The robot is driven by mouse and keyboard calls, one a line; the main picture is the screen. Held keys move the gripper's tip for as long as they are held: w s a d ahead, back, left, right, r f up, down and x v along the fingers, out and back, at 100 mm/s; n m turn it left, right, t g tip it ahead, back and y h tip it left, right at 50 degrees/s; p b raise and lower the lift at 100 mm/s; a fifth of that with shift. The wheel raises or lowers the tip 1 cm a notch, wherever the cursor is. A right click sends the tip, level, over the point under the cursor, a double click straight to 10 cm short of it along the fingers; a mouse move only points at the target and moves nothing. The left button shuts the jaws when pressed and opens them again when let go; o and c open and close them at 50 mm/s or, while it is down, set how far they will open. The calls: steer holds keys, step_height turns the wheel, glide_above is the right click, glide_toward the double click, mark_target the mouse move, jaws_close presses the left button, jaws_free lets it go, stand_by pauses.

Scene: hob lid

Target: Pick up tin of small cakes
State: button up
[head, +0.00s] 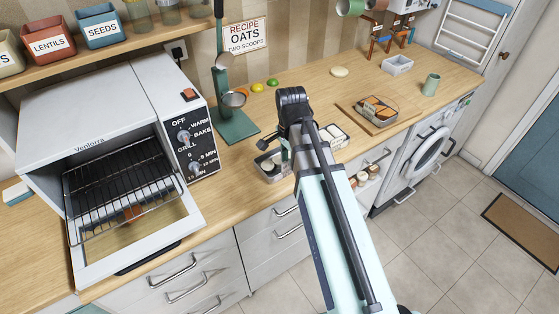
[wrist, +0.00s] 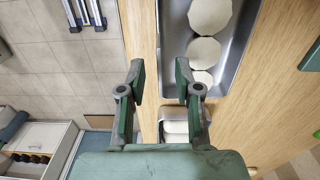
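My gripper (head: 285,145) is over the worktop, partly hidden by my own arm in the head view. In the wrist view its two fingers (wrist: 160,88) stand apart with nothing held between them. A metal tin of brown pieces (head: 378,110), which look like small cakes, rests on a wooden board to the right of my gripper. A tin with pale contents (head: 270,166) is just left of the gripper, and another with pale pieces (head: 335,138) is just right. The wrist view shows a long tin of pale discs (wrist: 222,65) ahead and a smaller tin (wrist: 181,126) between the fingers, below.
A toaster oven (head: 95,115) with its door open stands at the left. A green utensil stand (head: 234,126) is behind the gripper.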

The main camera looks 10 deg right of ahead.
steer(key=shift+f, duration=0.9)
steer(key=shift+c, duration=0.3)
jaws_close()
steer(key=shift+r, duration=0.15)
steer(key=shift+r, duration=0.85)
step_height(320, 180, up, 18)
steer(key=p, duration=0.1)
